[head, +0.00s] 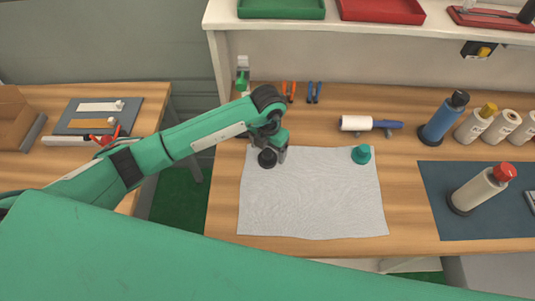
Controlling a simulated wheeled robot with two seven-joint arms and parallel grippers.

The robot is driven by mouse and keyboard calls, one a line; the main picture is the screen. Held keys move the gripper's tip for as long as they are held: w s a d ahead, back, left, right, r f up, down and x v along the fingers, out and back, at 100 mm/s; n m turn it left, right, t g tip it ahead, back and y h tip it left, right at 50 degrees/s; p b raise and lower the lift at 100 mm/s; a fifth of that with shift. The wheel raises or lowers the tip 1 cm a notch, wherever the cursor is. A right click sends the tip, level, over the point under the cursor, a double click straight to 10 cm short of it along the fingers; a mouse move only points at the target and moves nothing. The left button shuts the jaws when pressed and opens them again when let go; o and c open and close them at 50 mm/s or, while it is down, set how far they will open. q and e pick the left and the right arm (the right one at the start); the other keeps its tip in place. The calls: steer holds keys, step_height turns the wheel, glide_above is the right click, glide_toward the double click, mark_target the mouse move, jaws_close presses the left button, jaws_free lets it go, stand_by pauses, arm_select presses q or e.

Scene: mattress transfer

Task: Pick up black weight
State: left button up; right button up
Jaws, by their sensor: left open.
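The black weight (267,159) is a small dark knobbed piece near the back left corner of a light grey cloth (315,205) on the wooden table. A similar teal weight (361,154) stands at the cloth's back right. My left arm reaches in from the left, and my left gripper (281,155) points down right beside the black weight. The gripper is open. Its fingers are small and partly hidden, so I cannot tell whether they touch the weight or stand around it. My right gripper is not in view.
Blue and white bottles (441,118) stand at the back right. A bottle with a red cap (483,189) stands on a dark mat (450,215). A white and blue roller (370,124) and small pliers (314,92) lie behind the cloth. The cloth's middle is clear.

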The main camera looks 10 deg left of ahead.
arm_select(q)
steer(key=shift+f, duration=1.35)
steer(key=c, duration=1.3)
steer(key=shift+w, duration=0.1)
steer(key=shift+c, duration=0.5)
steer(key=shift+r, duration=0.15)
